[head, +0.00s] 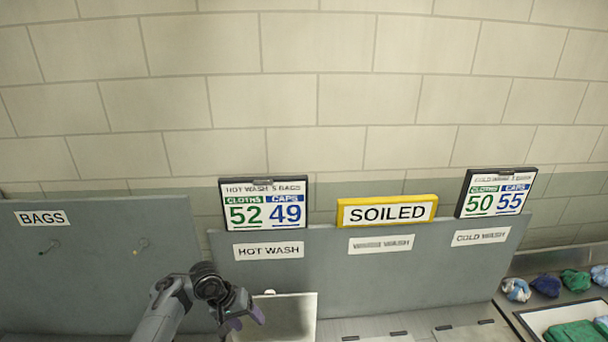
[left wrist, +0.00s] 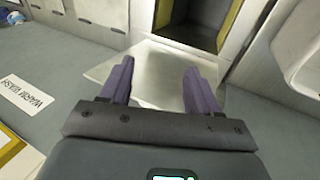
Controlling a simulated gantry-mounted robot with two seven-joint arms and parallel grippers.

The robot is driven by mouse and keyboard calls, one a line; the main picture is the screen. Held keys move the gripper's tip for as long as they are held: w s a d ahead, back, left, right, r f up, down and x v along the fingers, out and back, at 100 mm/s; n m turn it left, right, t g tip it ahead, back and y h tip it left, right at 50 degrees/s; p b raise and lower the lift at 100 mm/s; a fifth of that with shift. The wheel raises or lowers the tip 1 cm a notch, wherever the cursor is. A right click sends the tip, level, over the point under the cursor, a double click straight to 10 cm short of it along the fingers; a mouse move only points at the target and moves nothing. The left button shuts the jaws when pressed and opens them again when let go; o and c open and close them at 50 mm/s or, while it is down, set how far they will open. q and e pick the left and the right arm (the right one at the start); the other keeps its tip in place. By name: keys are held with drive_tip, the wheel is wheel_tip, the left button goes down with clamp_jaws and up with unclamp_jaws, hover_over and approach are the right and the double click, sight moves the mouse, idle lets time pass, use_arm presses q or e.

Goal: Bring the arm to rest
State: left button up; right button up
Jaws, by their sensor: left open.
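My left gripper (head: 243,312) is raised in the lower middle of the head view, in front of the hot wash panel. It partly covers a pale open-topped bin (head: 306,312). In the left wrist view its two purple fingers (left wrist: 156,90) are spread apart with nothing between them. They are over a light flat surface (left wrist: 135,62). My right gripper is in neither view.
A grey panel (head: 350,290) stands behind, with a yellow-framed SOILED sign (head: 387,212) and two count boards (head: 265,203) (head: 496,192) on top. A bags panel (head: 90,270) with pegs is at left. Several bundled cloths (head: 545,285) and a tray (head: 540,317) are at right.

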use_arm(q)
drive_tip(key=s+a+f+n+g, duration=0.1)
drive_tip(key=s+f+g, duration=0.1)
drive_tip(key=s+f, duration=0.75)
drive_tip(key=s+a+f+g, duration=0.1)
drive_tip(key=s+f+g, duration=0.1)
drive_tip(key=s+f, duration=0.8)
drive_tip(key=s+a+f+y, duration=0.2)
drive_tip(key=s+a+f, duration=0.1)
drive_tip(key=s+f, duration=0.55)
drive_tip(key=s+a+f+y, duration=0.1)
drive_tip(key=s+a+f, duration=0.1)
drive_tip(key=s+f, duration=0.6)
drive_tip(key=s+r+t+y, duration=0.2)
drive_tip(key=s+r, duration=0.7)
drive_tip(key=w+r+m+t, duration=0.1)
drive_tip(key=w+r+t, duration=0.1)
drive_tip(key=r, duration=0.9)
drive_tip(key=w+r+m+t, duration=0.2)
drive_tip(key=r, duration=0.8)
drive_tip(key=shift+d+r+m+h, duration=0.3)
drive_tip(key=shift+d+r+h, duration=0.05)
drive_tip(key=shift+r+h, duration=0.05)
